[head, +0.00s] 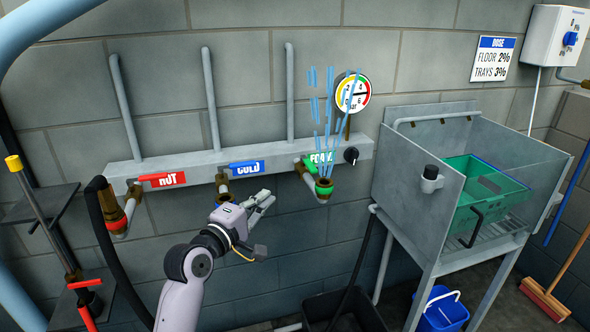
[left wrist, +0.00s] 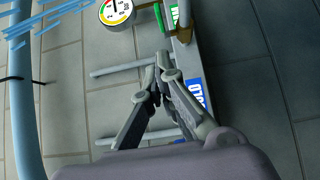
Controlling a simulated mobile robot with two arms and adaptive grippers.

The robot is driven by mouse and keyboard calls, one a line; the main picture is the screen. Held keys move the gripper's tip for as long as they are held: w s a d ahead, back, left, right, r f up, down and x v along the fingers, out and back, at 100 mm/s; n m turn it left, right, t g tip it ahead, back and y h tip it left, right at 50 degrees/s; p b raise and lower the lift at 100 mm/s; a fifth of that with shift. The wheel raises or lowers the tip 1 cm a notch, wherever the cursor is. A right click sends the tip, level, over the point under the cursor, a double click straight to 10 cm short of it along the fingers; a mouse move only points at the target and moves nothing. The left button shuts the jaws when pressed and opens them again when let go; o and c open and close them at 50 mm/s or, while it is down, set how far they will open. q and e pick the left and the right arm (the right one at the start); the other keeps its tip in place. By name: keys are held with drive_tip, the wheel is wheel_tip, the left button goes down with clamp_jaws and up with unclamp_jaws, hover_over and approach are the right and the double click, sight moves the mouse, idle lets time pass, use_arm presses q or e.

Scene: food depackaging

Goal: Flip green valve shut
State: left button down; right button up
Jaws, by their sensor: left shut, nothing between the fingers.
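The green valve handle (head: 309,166) sits at the FOAM outlet, the rightmost of three on the grey wall manifold (head: 285,152). Light blue streaks of liquid (head: 328,110) rise from that outlet past the gauge. My left gripper (head: 268,200) is shut and empty, in front of the wall below the COLD label, left of and below the green handle and apart from it. In the left wrist view its fingers (left wrist: 161,78) meet in the middle, with green parts of the FOAM outlet (left wrist: 159,18) beyond them. My right gripper is not in view.
A red HOT label (head: 162,180) and blue COLD label (head: 247,167) mark the other outlets. A round gauge (head: 352,92) and black knob (head: 351,155) are by the FOAM outlet. A metal sink (head: 405,205) holding a green crate (head: 510,205) stands right. A black hose (head: 105,235) hangs left.

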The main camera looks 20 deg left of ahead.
use_arm(q)
approach(313, 171)
drive_tip(key=w+a, duration=0.1)
drive_tip(key=w, duration=0.2)
drive_tip(key=w+a, duration=0.1)
drive_tip(key=w, duration=0.2)
drive_tip(key=w+a, duration=0.1)
drive_tip(key=w, duration=0.2)
drive_tip(key=shift+w, duration=0.1)
drive_tip(key=shift+d, duration=0.1)
drive_tip(key=shift+d+p, duration=0.25)
drive_tip(key=shift+p, duration=0.15)
drive_tip(key=shift+d+p, duration=0.25)
drive_tip(key=shift+p, duration=0.05)
drive_tip(key=shift+w+d+p, duration=0.35)
drive_tip(key=shift+d+p, duration=0.25)
drive_tip(key=shift+d, duration=0.3)
drive_tip(key=shift+w+d+p, duration=0.35)
drive_tip(key=shift+d+p, duration=0.25)
drive_tip(key=shift+d, duration=0.3)
drive_tip(key=shift+s, duration=0.1)
